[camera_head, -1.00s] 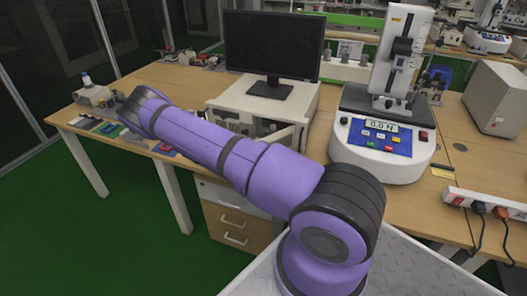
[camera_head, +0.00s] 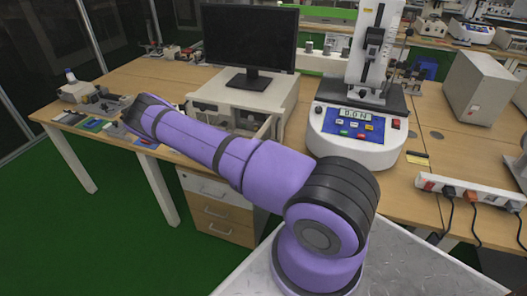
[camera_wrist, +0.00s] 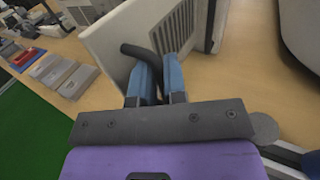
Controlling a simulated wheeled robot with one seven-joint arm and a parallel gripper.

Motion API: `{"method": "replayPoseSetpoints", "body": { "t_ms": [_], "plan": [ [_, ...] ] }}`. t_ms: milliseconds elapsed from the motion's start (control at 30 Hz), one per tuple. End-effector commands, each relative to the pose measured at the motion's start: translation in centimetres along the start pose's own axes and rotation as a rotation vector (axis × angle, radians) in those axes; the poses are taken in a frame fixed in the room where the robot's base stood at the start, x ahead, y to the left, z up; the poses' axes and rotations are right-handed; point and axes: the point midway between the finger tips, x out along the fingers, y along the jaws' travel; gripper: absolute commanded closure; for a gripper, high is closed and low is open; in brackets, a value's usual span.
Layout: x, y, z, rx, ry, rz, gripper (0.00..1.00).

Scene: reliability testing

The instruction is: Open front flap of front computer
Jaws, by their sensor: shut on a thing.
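The front computer (camera_head: 215,93) is a beige box lying flat under a black monitor. Its front flap (camera_head: 264,133) stands swung outward, and part of the inside (camera_head: 246,119) shows. My purple arm hides the lower front of the computer and my gripper in the head view. In the wrist view, the flap (camera_wrist: 115,37) is a pale panel with vent slots and a curved black handle (camera_wrist: 136,49). My gripper (camera_wrist: 158,66) has its blue fingers closed around the handle's end.
The monitor (camera_head: 250,45) stands on the computer. A test machine with a blue panel (camera_head: 348,125) stands close on the right. Small trays (camera_wrist: 78,81) lie to the left on the wooden table (camera_wrist: 262,95). A power strip (camera_head: 470,191) lies at the right edge.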

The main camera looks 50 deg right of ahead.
Motion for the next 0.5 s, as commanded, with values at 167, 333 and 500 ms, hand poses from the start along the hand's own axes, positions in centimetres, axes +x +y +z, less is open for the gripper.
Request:
{"method": "replayPoseSetpoints", "body": {
  "t_ms": [167,333,500],
  "plan": [
    [0.55,-0.14,1.07,0.0,-0.033,0.0,1.0],
    [0.55,-0.12,1.07,-0.001,-0.033,0.0,0.81],
    [0.52,-0.1,1.07,-0.002,-0.032,0.001,0.66]
  ]
}}
